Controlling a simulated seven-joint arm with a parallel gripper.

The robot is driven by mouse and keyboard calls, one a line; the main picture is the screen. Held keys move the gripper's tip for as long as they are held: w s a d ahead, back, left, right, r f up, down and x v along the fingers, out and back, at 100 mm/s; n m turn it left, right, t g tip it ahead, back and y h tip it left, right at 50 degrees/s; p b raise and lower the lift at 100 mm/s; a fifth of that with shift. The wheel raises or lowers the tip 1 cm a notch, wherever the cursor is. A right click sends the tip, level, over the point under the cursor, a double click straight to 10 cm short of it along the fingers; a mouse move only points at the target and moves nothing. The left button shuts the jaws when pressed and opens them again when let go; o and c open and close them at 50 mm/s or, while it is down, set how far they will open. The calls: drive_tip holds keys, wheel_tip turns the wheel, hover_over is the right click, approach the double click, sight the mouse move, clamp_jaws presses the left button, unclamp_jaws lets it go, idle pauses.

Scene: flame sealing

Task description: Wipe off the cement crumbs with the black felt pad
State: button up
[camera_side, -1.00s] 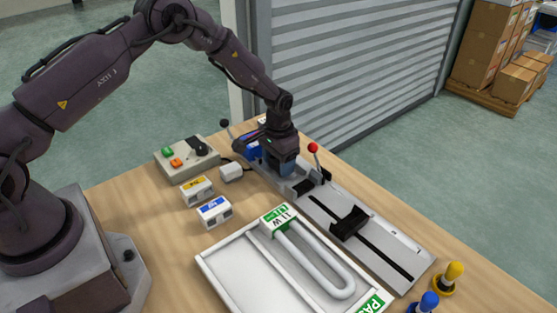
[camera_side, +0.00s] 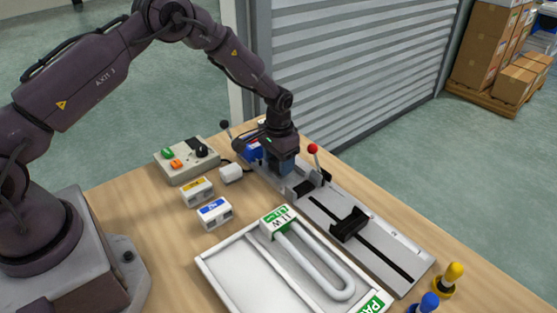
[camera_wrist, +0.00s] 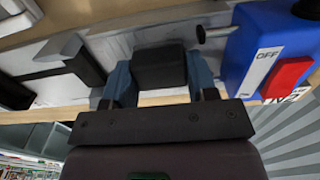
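The black felt pad (camera_wrist: 158,68) shows in the wrist view as a dark block between the two blue fingers of my gripper (camera_wrist: 160,80). The fingers press on its two sides, so my gripper is shut on it. In the side view my gripper (camera_side: 285,166) points down at the far end of the grey rail fixture (camera_side: 375,262), low over it. The pad is hidden there behind the fingers. I cannot make out cement crumbs in either view. I cannot tell whether the pad touches the surface below.
A blue switch box (camera_wrist: 262,50) with a red rocker stands close to the right of my fingers. A red-knobbed lever (camera_side: 314,150) and a black carriage (camera_side: 349,224) are on the fixture. A white tray (camera_side: 222,270) holds a U-shaped tube. A control box (camera_side: 187,160) stands left.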

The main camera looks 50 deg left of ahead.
drive_tip(key=shift+a, duration=0.15)
drive_tip(key=shift+a, duration=1.2)
drive_tip(key=shift+d, duration=0.1)
drive_tip(key=shift+d, duration=1.8)
drive_tip(key=shift+a, duration=0.1)
drive_tip(key=shift+a+f, duration=0.1)
drive_tip(key=shift+a, duration=1.75)
